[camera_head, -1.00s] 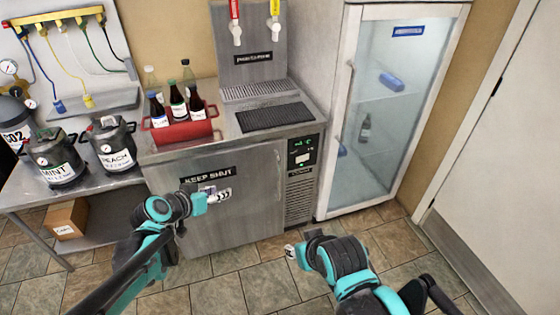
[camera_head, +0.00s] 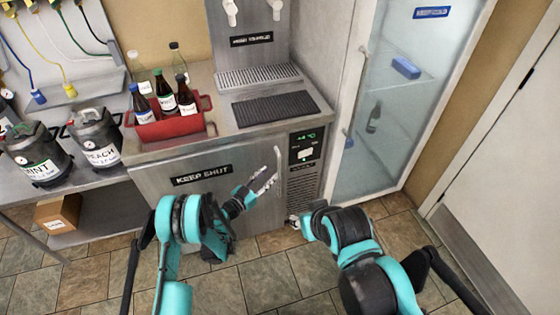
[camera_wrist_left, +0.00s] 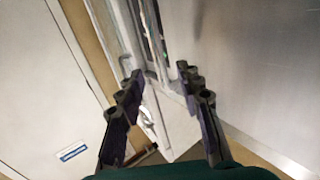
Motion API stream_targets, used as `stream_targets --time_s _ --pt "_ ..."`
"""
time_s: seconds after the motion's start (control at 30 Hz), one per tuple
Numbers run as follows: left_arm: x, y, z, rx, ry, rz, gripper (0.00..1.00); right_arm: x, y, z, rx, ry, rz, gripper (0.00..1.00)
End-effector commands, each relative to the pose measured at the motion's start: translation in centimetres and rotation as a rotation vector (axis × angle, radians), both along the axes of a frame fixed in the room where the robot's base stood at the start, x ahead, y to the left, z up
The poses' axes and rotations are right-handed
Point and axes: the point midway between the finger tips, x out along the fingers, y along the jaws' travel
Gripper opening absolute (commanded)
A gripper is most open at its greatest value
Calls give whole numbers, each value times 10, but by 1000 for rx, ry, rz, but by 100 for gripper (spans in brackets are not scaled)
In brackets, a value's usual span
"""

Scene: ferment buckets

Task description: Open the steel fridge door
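The steel fridge door (camera_head: 215,205), with a black "KEEP SHUT" label (camera_head: 203,175), is the brushed metal front under the counter. It looks shut. Its upright bar handle (camera_head: 278,170) is at the right edge of the door. My left gripper (camera_head: 269,178) is in front of the door, just left of the handle. In the left wrist view its two fingers (camera_wrist_left: 160,98) are spread apart with nothing held between them; steel fills the right side there. My right gripper (camera_head: 299,224) is low in front of the vent; its fingers are too small to read.
A glass-door fridge (camera_head: 400,120) stands to the right. A red bottle carrier (camera_head: 170,128) and a drip tray (camera_head: 275,110) are on the counter. Tiled floor (camera_head: 270,285) is clear in front.

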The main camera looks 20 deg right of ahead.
Motion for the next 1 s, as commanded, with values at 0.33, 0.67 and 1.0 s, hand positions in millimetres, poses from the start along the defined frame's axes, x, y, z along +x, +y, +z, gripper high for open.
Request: stream_targets --time_s 0.33,0.67,1.0 --pt "29 -42 -2 0 0 -3 36 0 0 -4 0 0 0 40" --pt "44 -62 0 0 0 -1 36 0 0 -10 0 0 0 40" --pt "44 -62 0 0 0 0 0 0 0 -10 0 0 0 40"
